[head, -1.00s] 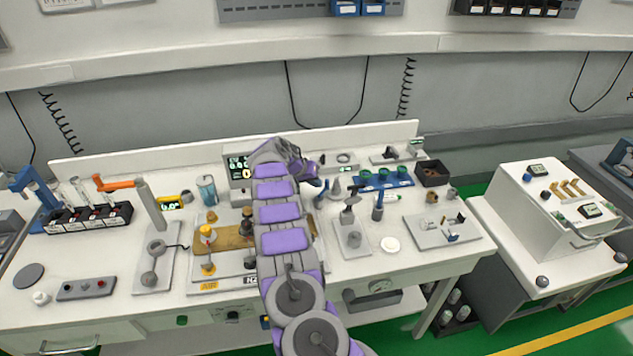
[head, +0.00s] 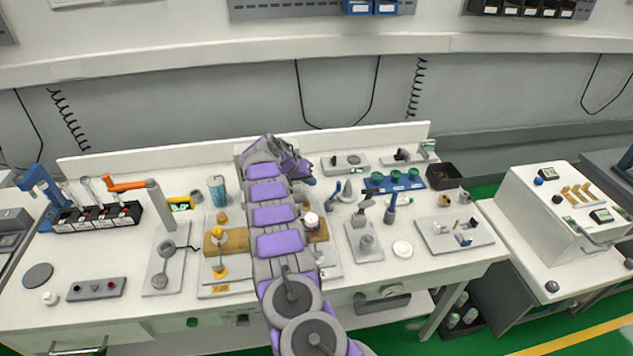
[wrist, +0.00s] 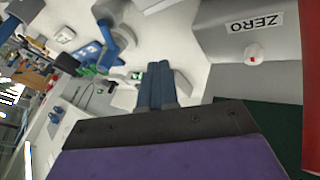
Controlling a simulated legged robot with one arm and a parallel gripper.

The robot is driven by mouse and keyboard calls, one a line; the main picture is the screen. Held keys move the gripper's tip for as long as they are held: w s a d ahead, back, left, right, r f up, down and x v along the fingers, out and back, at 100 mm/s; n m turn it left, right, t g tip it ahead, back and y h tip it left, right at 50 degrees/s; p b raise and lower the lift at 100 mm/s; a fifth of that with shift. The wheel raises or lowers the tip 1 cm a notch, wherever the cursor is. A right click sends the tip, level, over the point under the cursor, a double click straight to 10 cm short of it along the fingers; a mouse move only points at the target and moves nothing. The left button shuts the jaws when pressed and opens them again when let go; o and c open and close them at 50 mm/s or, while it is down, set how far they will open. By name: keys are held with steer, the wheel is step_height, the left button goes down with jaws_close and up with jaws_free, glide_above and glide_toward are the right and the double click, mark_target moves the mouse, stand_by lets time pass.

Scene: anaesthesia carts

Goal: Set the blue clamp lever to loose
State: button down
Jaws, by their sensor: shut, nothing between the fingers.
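In the wrist view a blue lever (wrist: 120,38) on a rounded blue base shows close beyond and left of the fingertips. My gripper (wrist: 160,65) is shut and empty, its blue-grey fingers together. It appears apart from the lever. In the head view my gripper (head: 306,172) hangs above the back middle of the bench, left of the lever. I cannot read any loose or tight marking.
A grey housing marked ZERO (wrist: 255,35) with a red-and-white knob (wrist: 254,55) is close to the fingers. A blue tray with green cups (head: 394,183) lies right of the lever. Other fixtures crowd the bench (head: 120,262). A blue clamp (head: 38,185) stands far left.

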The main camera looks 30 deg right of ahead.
steer(key=s+a+r+n+y+p, duration=0.1)
steer(key=s+a+r+n+y, duration=0.1)
steer(key=s+a+r, duration=0.45)
steer(key=s+a+r+n+y, duration=0.2)
steer(key=s+a+r, duration=0.1)
steer(key=a+r, duration=0.65)
steer(key=s+a+r+n+g+y, duration=0.15)
steer(key=s+r, duration=0.25)
steer(key=s, duration=0.4)
steer(key=s+a+r+n+t, duration=0.1)
steer(key=s+a+r, duration=0.15)
steer(key=s, duration=0.45)
steer(key=s+a+g+y, duration=0.1)
steer(key=s, duration=1.6)
steer(key=s+a+f+n+g+y, duration=0.1)
steer(key=s+a, duration=0.1)
steer(key=s, duration=1.5)
steer(key=shift+s+f, duration=0.25)
steer(key=shift+s, duration=0.15)
